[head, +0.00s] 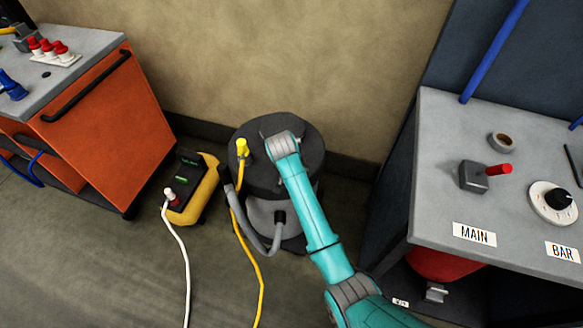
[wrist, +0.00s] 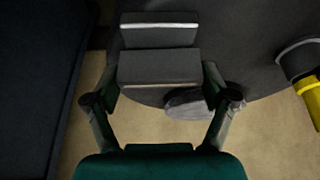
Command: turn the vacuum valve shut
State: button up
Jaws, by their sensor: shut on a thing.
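My gripper (wrist: 160,78) shows in the wrist view with one finger on each side of a dark grey block (wrist: 158,64), and it is shut on it. In the head view my arm reaches down over the dark round lid of a canister vacuum (head: 308,136); my wrist hides the fingers and most of the block there. A red lever (head: 499,170) on a grey valve-like body (head: 473,177) stands on the right bench, behind the MAIN label. No part is marked as the vacuum valve, so I cannot tell which it is.
A yellow plug (head: 242,149) with a yellow cable stands at the lid's left. A grey hose (head: 262,246) curls in front. A yellow-black box (head: 196,192) with a white cable sits left, beside an orange cabinet (head: 105,130). The grey bench (head: 440,150) stands right.

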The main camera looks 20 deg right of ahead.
jog(key=shift+m, duration=0.3)
jog(key=o, duration=1)
jog(key=v, duration=1.2)
